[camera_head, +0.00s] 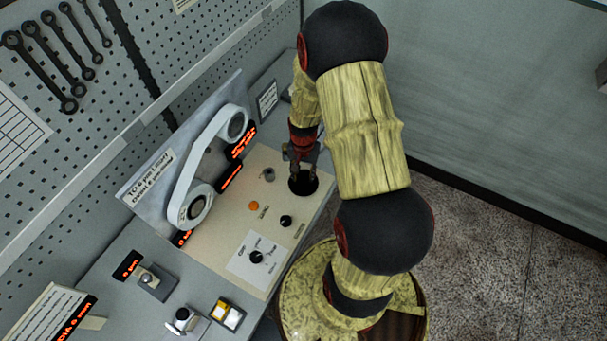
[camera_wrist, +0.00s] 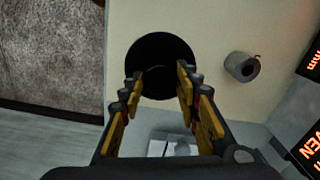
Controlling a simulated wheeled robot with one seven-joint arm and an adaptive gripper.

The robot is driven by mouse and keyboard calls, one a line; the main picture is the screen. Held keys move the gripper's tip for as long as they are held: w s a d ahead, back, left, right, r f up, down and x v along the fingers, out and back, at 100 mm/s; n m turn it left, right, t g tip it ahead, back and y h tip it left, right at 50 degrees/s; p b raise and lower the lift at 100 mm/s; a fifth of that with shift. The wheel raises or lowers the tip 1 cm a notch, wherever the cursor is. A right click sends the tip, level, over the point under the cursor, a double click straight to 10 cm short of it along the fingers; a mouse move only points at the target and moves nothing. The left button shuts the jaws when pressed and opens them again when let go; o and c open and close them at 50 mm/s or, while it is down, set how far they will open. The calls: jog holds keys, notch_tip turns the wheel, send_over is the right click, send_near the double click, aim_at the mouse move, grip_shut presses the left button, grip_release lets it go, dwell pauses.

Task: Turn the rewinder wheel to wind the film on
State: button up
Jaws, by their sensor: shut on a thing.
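The rewinder's black round wheel (camera_head: 303,186) sits on the cream panel at its right edge. It also shows in the wrist view as a black disc (camera_wrist: 160,49). My gripper (camera_head: 300,172) reaches down to the wheel from above. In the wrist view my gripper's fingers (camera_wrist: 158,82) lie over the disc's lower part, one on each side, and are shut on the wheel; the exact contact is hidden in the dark. The white film (camera_head: 183,170) runs as a loop between an upper reel (camera_head: 236,126) and a lower reel (camera_head: 196,208).
The cream panel (camera_head: 215,240) carries an orange button (camera_head: 254,206), black knobs (camera_head: 256,256) and a small grey post (camera_head: 268,174), which stands right of the wheel in the wrist view (camera_wrist: 242,66). Red-lit displays (camera_head: 241,143) sit beside the film. Wrenches (camera_head: 45,55) hang on the pegboard.

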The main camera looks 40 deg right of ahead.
aim_at(303, 177)
jog(key=m, duration=1.3)
jog(key=shift+b, duration=0.35)
jog(key=shift+m, duration=0.4)
jog(key=o, duration=1.2)
jog(key=shift+c, duration=0.2)
notch_tip(303, 177, up, 12)
